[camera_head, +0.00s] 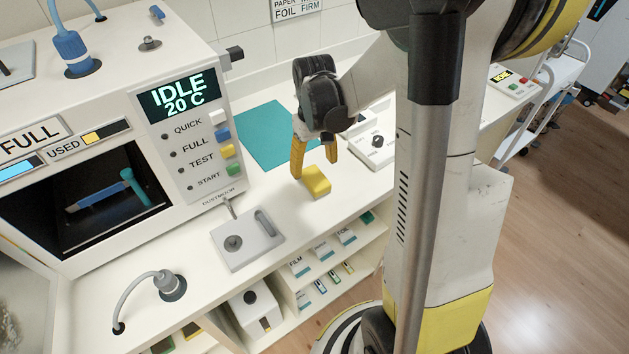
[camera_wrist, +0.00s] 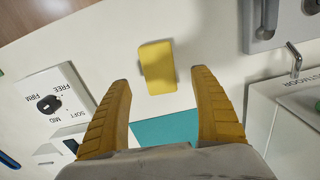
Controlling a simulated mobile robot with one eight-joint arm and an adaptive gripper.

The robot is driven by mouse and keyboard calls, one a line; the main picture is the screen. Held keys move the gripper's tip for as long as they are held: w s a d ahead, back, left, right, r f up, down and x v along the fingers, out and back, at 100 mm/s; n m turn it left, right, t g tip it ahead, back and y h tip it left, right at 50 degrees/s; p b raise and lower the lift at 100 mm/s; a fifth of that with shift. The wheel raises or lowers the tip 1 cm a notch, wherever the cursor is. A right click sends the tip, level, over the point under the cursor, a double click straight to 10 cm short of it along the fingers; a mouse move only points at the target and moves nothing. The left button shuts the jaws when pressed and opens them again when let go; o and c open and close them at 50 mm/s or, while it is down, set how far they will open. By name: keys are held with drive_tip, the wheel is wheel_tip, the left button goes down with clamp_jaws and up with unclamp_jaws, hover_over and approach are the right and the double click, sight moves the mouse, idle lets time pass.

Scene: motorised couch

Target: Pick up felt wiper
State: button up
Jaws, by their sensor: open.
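A small yellow block (camera_head: 317,184), which looks like the felt wiper, lies on the white counter (camera_head: 290,215). It also shows in the wrist view (camera_wrist: 157,67), ahead of my fingertips and roughly centred between them. My gripper (camera_head: 314,166) has yellow fingers and points down just over the block in the head view. In the wrist view my gripper (camera_wrist: 160,77) has its two fingers wide apart with nothing between them. I cannot tell the exact height gap to the block.
A teal mat (camera_head: 262,135) lies behind the block. A grey plate with a handle (camera_head: 248,240) is at the front left. A knob panel (camera_wrist: 52,104) sits on the other side. The IDLE machine (camera_head: 120,130) stands on the left. Shelves (camera_head: 330,255) are below the counter.

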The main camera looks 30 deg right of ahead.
sight(315, 177)
wheel_tip(315, 177, down, 6)
drive_tip(key=shift+s+d+r+b, duration=0.1)
drive_tip(key=shift+r+b, duration=0.1)
drive_tip(key=shift+b, duration=1)
drive_tip(key=shift+r, duration=0.1)
drive_tip(key=c, duration=1.3)
